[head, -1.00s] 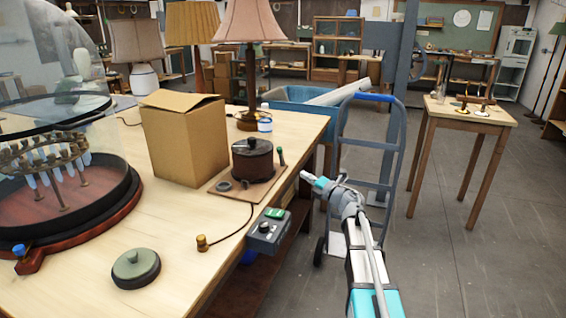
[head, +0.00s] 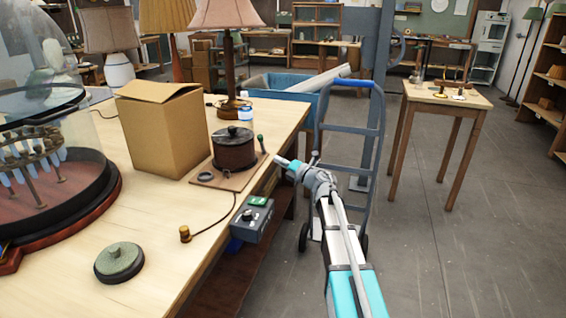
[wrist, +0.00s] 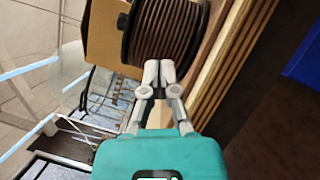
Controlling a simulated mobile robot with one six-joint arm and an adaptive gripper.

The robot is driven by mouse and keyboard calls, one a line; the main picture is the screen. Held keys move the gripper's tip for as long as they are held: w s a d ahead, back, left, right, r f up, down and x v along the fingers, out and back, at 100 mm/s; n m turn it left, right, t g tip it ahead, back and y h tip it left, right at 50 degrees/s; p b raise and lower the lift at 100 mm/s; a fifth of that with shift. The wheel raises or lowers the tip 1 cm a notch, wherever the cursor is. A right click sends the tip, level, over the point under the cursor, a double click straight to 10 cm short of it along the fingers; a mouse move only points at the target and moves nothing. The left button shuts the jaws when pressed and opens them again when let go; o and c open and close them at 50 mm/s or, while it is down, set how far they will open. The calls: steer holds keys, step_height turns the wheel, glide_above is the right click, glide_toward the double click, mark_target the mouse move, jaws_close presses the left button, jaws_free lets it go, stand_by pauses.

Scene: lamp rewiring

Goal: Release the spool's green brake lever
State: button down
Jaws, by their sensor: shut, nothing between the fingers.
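The spool (head: 234,150) is a dark drum wound with brown cord, standing on a small board near the right edge of the workbench. The green brake lever (head: 261,143) stands upright just right of the spool. My gripper (head: 280,162) is shut and empty, just right of and slightly below the lever in the head view, with a small gap apparent. In the wrist view, the spool (wrist: 165,28) shows its brown windings between dark flanges, just beyond my closed fingertips (wrist: 160,66). The lever cannot be made out in the wrist view.
A cardboard box (head: 160,130) stands left of the spool. A control box (head: 252,218) hangs on the bench's front edge. A glass dome (head: 40,140) and a round green-topped disc (head: 119,262) are on the left.

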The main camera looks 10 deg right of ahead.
mark_target(262, 145)
steer(key=x, duration=0.2)
steer(key=d+p+x, duration=0.1)
steer(key=x, duration=0.2)
steer(key=w+x, duration=0.1)
steer(key=x, duration=0.2)
steer(key=shift+w+r+p, duration=0.15)
steer(key=shift+r+p, duration=0.25)
steer(key=shift+w+d+r, duration=0.1)
steer(key=shift+w+r, duration=0.15)
steer(key=shift+w, duration=0.55)
steer(key=shift+p, duration=0.35)
steer(key=shift+r, duration=0.15)
